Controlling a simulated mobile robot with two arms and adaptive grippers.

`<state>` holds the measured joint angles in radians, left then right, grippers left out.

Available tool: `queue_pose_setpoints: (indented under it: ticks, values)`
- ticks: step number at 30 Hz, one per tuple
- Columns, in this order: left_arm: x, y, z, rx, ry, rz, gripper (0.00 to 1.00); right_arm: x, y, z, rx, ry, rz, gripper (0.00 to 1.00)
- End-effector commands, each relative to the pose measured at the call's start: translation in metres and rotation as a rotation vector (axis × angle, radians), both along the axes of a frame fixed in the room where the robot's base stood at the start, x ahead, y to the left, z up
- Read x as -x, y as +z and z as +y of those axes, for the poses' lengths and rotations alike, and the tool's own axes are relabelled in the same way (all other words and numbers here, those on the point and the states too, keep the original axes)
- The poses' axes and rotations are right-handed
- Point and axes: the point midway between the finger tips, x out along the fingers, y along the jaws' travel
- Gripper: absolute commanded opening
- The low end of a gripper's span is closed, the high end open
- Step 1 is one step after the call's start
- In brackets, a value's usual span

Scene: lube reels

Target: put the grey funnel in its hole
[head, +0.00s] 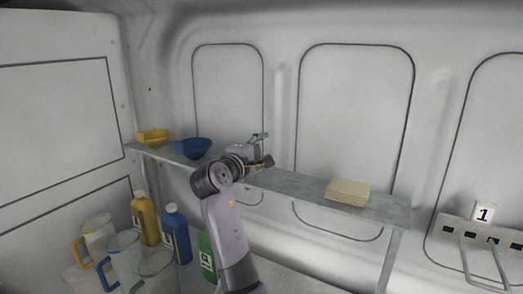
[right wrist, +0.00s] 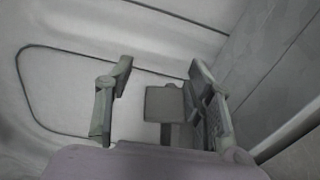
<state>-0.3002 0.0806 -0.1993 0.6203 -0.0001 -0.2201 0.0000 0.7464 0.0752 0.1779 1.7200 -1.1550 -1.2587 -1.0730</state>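I cannot make out the grey funnel in either view; part of the shelf is hidden behind my right gripper. The hole for it is not visible either. My right gripper (head: 266,148) is over the middle of the narrow grey shelf (head: 292,186), right of the blue funnel. In the right wrist view its fingers (right wrist: 160,75) stand apart with no funnel recognisable between them. A grey square piece (right wrist: 165,103) shows between them; I cannot tell whether it is part of the gripper. My left gripper is not in view.
A yellow funnel (head: 153,136) and a blue funnel (head: 193,148) are at the shelf's left end. A beige block (head: 348,190) lies at its right. Below stand a yellow bottle (head: 145,220), a blue bottle (head: 177,235), a green bottle (head: 207,255) and clear jugs (head: 123,258).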

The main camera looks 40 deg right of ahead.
Motion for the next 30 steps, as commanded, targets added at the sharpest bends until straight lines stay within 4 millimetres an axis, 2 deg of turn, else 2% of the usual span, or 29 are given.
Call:
queue_pose_setpoints:
  ticks: [12,17,24,30]
  values:
    - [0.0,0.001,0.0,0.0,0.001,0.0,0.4,0.0,0.007,0.002,0.0,0.001,-0.002,0.52]
    - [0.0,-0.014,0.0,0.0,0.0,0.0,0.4,0.009,0.003,0.029,0.0,0.004,-0.005,0.52]
    - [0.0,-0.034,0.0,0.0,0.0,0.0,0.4,0.026,0.006,0.079,-0.002,0.005,-0.005,0.52]
    - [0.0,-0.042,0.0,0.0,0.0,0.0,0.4,0.036,0.011,0.106,0.0,0.003,-0.003,0.52]
